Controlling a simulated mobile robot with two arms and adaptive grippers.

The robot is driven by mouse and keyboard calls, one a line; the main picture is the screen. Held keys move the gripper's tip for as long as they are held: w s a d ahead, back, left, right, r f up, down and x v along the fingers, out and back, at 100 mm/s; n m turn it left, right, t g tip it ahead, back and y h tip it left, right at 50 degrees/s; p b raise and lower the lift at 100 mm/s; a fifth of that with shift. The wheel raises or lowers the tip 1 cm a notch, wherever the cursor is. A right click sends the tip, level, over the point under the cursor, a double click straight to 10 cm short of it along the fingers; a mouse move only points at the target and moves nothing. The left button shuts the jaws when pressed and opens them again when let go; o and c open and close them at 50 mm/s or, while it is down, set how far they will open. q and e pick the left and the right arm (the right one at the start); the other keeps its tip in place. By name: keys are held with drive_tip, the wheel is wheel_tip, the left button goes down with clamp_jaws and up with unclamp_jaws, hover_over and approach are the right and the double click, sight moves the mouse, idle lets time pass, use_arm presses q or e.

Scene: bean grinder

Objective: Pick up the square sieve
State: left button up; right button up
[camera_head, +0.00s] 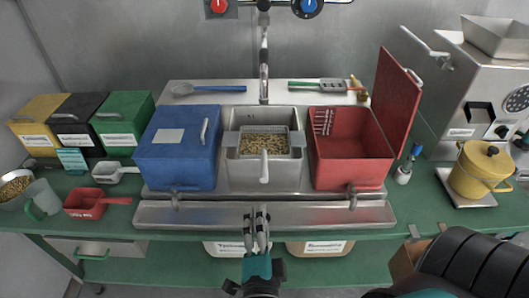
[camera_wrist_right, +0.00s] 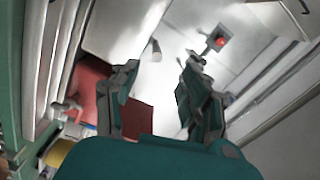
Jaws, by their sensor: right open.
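The square sieve (camera_head: 264,144) sits over the middle sink basin, full of pale beans. Its light handle (camera_head: 264,167) points toward the front edge. My right gripper (camera_head: 257,212) is in front of the basin, below the handle in the head view and apart from it. Its two fingers point toward the sink with nothing between them. In the right wrist view the open fingers (camera_wrist_right: 160,66) show a clear gap. A pale stub there, beyond the fingers, may be the sieve handle; I cannot tell. My left gripper is out of view.
A closed blue box (camera_head: 178,160) stands left of the basin and an open red box (camera_head: 350,155) right of it. The faucet (camera_head: 264,60) rises behind. A metal ledge (camera_head: 300,214) runs along the front. A yellow pot (camera_head: 480,170) stands far right.

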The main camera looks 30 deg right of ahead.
drive_tip(key=d+m, duration=0.1)
drive_tip(key=g+b, duration=0.1)
approach(264, 161)
drive_tip(key=shift+h, duration=0.3)
drive_tip(key=x, duration=0.2)
drive_tip(key=f+x, duration=0.1)
drive_tip(key=x, duration=0.1)
drive_tip(key=shift+w+d, duration=0.2)
drive_tip(key=shift+d, duration=0.1)
drive_tip(key=b+x, duration=0.2)
drive_tip(key=x, duration=0.1)
drive_tip(key=b+x, duration=0.1)
drive_tip(key=x, duration=0.1)
drive_tip(key=shift+w+a+f, duration=0.1)
drive_tip(key=shift+a+f, duration=0.15)
drive_tip(key=shift+w+d, duration=0.15)
drive_tip(key=shift+w, duration=0.05)
drive_tip(key=shift+r, duration=0.15)
drive_tip(key=shift+s, duration=0.1)
drive_tip(key=shift+c, duration=0.4)
clamp_jaws()
drive_tip(key=shift+m, duration=0.3)
